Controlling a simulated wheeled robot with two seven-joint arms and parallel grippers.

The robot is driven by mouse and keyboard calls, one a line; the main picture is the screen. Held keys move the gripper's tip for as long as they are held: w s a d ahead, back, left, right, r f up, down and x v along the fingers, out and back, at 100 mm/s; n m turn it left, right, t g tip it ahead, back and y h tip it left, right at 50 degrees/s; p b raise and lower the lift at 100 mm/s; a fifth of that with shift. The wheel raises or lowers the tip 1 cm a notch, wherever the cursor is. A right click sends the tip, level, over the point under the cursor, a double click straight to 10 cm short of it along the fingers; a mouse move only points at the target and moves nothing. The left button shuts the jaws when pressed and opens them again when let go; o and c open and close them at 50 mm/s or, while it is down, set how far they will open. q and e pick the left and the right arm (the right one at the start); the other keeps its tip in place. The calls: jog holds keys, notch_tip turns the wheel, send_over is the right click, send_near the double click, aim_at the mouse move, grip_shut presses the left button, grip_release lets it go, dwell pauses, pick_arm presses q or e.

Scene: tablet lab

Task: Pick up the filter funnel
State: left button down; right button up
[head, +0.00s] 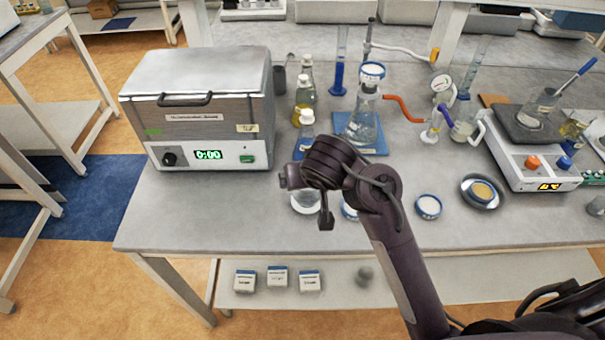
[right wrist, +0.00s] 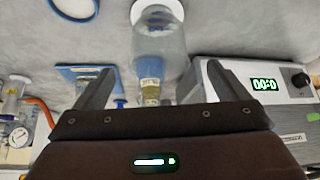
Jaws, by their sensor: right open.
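The filter funnel (head: 371,73) is a white cup with a blue rim. It sits upright on top of a clear side-arm flask (head: 362,127), which stands on a blue mat (head: 376,149). My right gripper (head: 325,212) hangs over the bench to the left of and nearer than the flask, apart from the funnel. In the right wrist view my right gripper's fingers (right wrist: 160,88) are spread, with a clear bottle (right wrist: 158,45) showing between them, apparently not gripped. I cannot make out the funnel in that view. My left gripper is not in view.
A metal heating box (head: 200,100) stands at the left. Glass bottles (head: 305,92) stand between it and the flask. An orange hose (head: 405,108) and pressure gauge (head: 441,83) are right of the flask. A hotplate (head: 530,165) and dishes (head: 428,207) are further right. The front-left bench is clear.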

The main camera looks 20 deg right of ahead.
jog(key=x, duration=0.5)
jog(key=shift+w+d+f, duration=0.1)
jog(key=shift+d, duration=0.05)
jog(key=shift+x, duration=1.15)
jog(key=shift+w, duration=0.1)
jog(key=c, duration=1.1)
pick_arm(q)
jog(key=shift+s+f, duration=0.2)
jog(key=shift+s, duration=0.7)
pick_arm(e)
jog(key=shift+o, duration=0.2)
